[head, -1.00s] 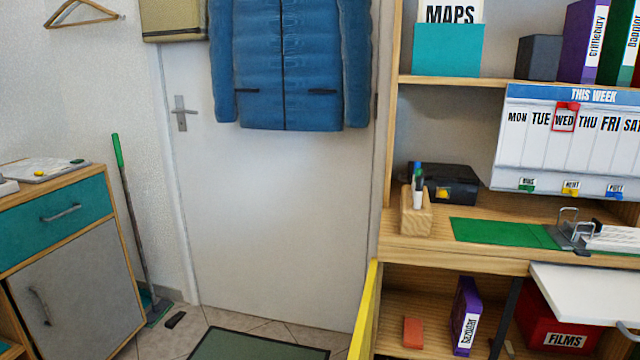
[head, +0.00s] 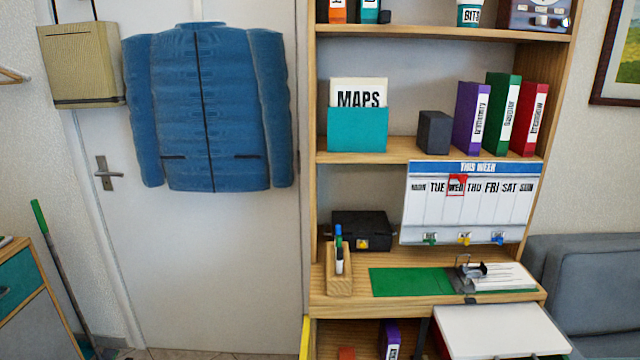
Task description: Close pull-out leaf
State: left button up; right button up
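The white pull-out leaf (head: 500,330) sticks out from under the shelf unit's desk surface, at the lower right of the head view. Its front edge reaches the bottom of the picture, where a dark handle-like part shows. The leaf looks empty. It sits just below the wooden desk board (head: 400,308). Neither of my grippers is in the head view.
On the desk board are a green mat (head: 410,282), a pen block (head: 339,275) and a paper stack (head: 500,277) on a ring binder. A yellow door edge (head: 305,338) stands at the unit's lower left. A grey sofa (head: 590,285) stands right of the unit.

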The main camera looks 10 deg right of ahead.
aim_at(495, 331)
jog(key=z, duration=1.7)
